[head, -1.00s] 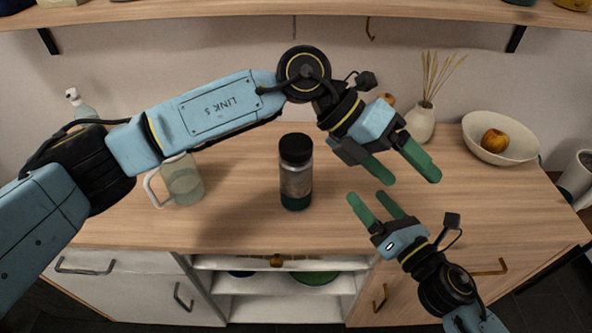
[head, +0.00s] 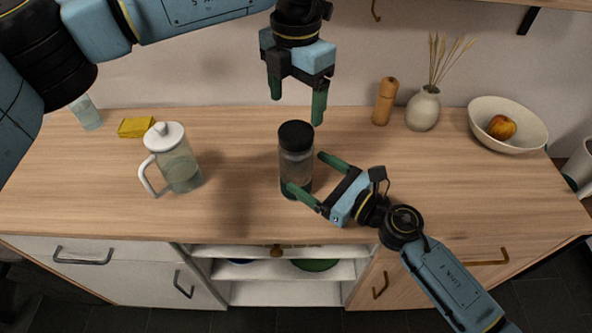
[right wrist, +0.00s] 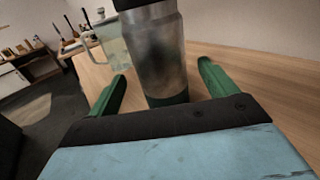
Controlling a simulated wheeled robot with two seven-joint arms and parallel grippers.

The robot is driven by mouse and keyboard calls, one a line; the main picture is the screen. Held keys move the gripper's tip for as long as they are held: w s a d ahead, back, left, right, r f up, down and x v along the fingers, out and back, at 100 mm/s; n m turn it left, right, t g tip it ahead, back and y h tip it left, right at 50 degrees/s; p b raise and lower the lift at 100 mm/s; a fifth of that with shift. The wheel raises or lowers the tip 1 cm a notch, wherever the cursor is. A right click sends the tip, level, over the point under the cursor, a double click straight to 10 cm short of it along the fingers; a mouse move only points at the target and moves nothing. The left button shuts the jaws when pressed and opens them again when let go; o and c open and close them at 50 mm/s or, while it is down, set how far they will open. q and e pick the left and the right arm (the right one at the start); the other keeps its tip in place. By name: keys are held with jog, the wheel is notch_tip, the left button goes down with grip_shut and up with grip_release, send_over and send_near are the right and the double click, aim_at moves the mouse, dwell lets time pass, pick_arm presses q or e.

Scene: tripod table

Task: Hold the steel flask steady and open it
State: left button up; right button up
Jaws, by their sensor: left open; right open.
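The steel flask (head: 296,165) stands upright on the wooden counter, with a black lid (head: 296,135) and a dark green base. It also shows in the right wrist view (right wrist: 158,55), where the top of its lid is cut off. My right gripper (head: 305,174) is open, its green fingers reaching to either side of the flask's lower body from the right front. In the right wrist view the flask stands between and beyond the fingertips, with gaps on both sides. My left gripper (head: 298,108) is open and empty, fingers pointing down, above and behind the flask's lid.
A glass pitcher (head: 180,168) with a white lid and handle stands left of the flask. A yellow sponge (head: 135,127) lies behind it. A wooden mill (head: 384,101), a vase (head: 423,110) and a white bowl (head: 530,140) with fruit stand at the back right.

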aim_at(309, 172)
jog(key=shift+x, duration=2.25)
